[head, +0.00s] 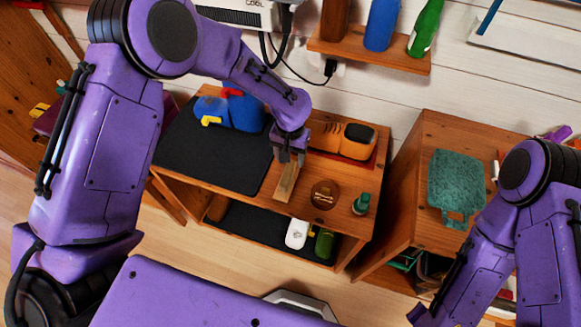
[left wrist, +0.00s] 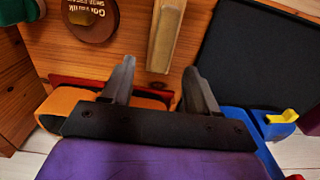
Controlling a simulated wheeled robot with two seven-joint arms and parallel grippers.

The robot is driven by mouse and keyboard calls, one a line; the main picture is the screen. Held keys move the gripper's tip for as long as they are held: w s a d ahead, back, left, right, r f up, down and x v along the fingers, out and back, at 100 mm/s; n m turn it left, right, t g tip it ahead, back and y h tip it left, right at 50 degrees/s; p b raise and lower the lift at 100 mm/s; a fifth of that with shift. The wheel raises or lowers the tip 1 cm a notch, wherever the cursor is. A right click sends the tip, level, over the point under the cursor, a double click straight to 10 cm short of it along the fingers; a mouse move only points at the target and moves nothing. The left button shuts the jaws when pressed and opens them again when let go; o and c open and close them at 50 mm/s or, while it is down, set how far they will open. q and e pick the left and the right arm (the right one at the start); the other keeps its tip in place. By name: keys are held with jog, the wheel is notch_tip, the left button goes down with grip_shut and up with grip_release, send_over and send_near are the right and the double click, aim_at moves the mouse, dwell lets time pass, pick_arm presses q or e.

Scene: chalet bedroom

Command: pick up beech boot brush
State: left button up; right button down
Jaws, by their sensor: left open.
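The beech boot brush (head: 287,182) is a pale wooden bar lying on the top of the wooden bench (head: 338,207), beside a black mat. In the left wrist view the brush (left wrist: 166,35) shows end-on to my fingers, cut off by the top edge. My left gripper (head: 290,156) is over the far end of the brush. In the left wrist view its two fingers (left wrist: 159,68) are apart with nothing between them, and the brush lies beyond the tips. My right arm is at the right, its dark end (head: 424,314) at the lower edge, jaws unclear.
Right of the brush are a round brown tin (head: 324,195) and a green bottle (head: 361,204). Behind are orange-black shoes (head: 342,139) and a blue item (head: 243,112). The black mat (head: 210,150) has free room. A cabinet (head: 420,220) bears a green cloth (head: 456,182).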

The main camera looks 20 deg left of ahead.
aim_at(287, 172)
pick_arm(q)
jog(key=shift+s+f, duration=0.2)
jog(key=shift+f, duration=0.75)
jog(key=shift+s+f, duration=0.15)
jog(key=shift+f, duration=0.2)
jog(key=f, duration=0.2)
jog(key=f+p, duration=0.1)
jog(key=f, duration=0.2)
jog(key=shift+a+f+p, duration=0.3)
jog(key=shift+f+p, duration=0.05)
jog(key=shift+p, duration=0.05)
jog(key=shift+s, duration=0.15)
grip_shut()
jog(key=shift+r, duration=0.1)
